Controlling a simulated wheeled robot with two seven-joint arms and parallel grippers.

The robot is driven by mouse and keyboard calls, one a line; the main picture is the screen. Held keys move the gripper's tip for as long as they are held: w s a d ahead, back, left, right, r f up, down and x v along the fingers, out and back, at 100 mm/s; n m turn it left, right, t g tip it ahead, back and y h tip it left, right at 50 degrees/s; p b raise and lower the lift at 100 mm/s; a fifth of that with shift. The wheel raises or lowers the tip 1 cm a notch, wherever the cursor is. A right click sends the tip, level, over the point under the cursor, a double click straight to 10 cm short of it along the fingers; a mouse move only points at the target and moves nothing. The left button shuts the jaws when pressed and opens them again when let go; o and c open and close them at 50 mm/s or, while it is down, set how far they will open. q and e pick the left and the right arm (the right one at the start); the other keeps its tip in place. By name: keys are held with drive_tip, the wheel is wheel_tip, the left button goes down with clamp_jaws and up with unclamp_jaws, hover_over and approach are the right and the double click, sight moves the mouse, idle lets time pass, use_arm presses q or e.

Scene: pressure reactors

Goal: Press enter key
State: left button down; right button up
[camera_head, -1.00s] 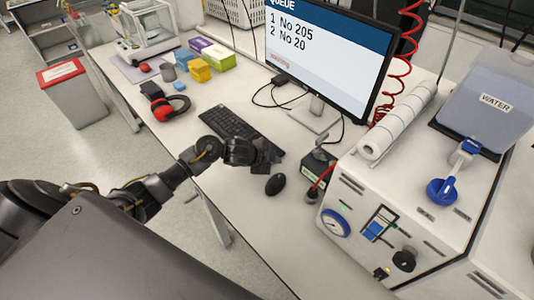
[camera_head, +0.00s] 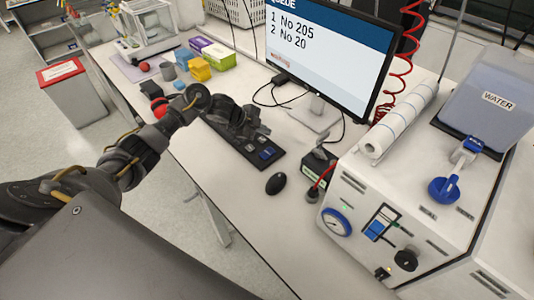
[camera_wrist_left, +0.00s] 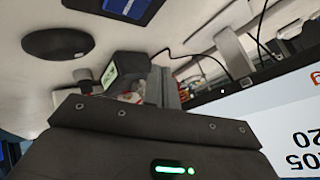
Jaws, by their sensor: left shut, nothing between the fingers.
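The black keyboard (camera_head: 232,141) lies on the white bench in front of the monitor. A large blue key (camera_head: 267,153) shows at its right end; I cannot read its marking. The blue key also shows at the top of the left wrist view (camera_wrist_left: 128,8). My left gripper (camera_head: 252,134) is shut and empty, over the keyboard and to the upper left of the blue key. It hides part of the keys. I cannot tell the exact height of the fingertips above the keys. My right gripper is not in view.
A black mouse (camera_head: 276,183) lies right of the keyboard. The monitor (camera_head: 330,55) stands behind. A small dark box with a red cable (camera_head: 318,168) and a white machine (camera_head: 400,215) stand to the right. Red ear defenders (camera_head: 160,108) are partly behind my arm.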

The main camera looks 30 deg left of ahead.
use_arm(q)
drive_tip(key=b, duration=0.6)
hover_over(265, 153)
wheel_tip(265, 153, down, 7)
drive_tip(key=shift+r, duration=0.1)
drive_tip(key=shift+f, duration=0.7)
drive_tip(key=shift+f+b, duration=0.15)
drive_tip(key=shift+b, duration=0.2)
idle(0.7)
drive_tip(key=shift+f, duration=0.25)
drive_tip(key=shift+s+f+b, duration=0.1)
drive_tip(key=shift+f+b, duration=0.25)
idle(0.6)
drive_tip(key=shift+r, duration=0.1)
drive_tip(key=shift+r+p, duration=0.7)
drive_tip(key=shift+p, duration=0.1)
